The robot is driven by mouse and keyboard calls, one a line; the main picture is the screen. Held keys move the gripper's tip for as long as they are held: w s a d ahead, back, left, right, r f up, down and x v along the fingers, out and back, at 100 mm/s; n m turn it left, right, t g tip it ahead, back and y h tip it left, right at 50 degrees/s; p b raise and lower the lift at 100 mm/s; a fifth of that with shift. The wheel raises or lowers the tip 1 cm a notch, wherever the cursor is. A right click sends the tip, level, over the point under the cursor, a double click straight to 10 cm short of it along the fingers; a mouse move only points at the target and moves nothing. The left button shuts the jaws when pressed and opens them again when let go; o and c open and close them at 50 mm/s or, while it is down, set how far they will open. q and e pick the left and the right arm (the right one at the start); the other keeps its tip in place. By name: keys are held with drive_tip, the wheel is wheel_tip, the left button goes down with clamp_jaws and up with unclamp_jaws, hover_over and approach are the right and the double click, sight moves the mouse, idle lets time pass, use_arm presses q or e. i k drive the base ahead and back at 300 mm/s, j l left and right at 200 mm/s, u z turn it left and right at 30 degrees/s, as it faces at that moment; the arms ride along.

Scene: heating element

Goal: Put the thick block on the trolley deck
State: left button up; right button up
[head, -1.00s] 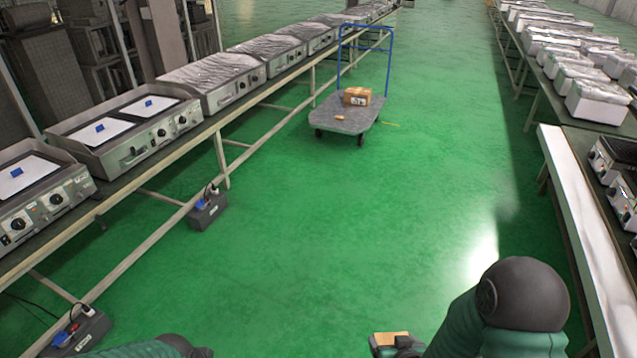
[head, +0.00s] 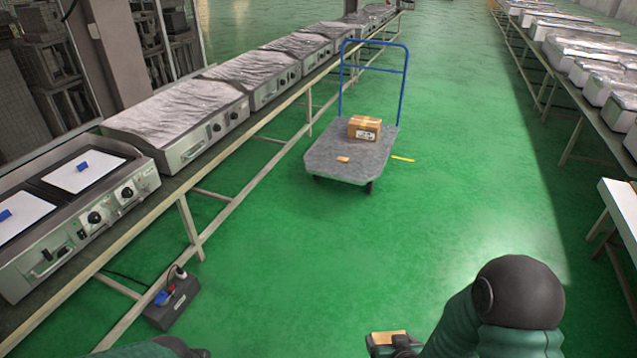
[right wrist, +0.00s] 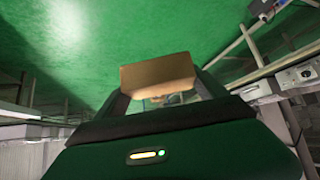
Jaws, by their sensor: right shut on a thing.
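The thick block (head: 388,337) is tan and wooden-looking, at the bottom of the head view. My right gripper (head: 392,346) is shut on it; the block also shows between the fingers in the right wrist view (right wrist: 158,75). The trolley deck (head: 330,165) is a grey platform with a blue handle (head: 373,58), standing ahead on the green floor.
A long bench with steel griddles (head: 85,205) runs along the left. A dark socket box (head: 172,300) sits on the floor beside it. Tables with wrapped units (head: 580,55) and a white-topped table (head: 622,205) stand right. The floor up to the trolley is clear.

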sight(364, 143)
drive_tip(key=i, duration=2.55)
drive_tip(key=i+j+z, duration=0.1)
drive_tip(key=i, duration=1.15)
drive_tip(key=i+j, duration=0.15)
drive_tip(key=i, duration=1.1)
drive_tip(key=i+z, duration=0.25)
drive_tip(key=i, duration=0.9)
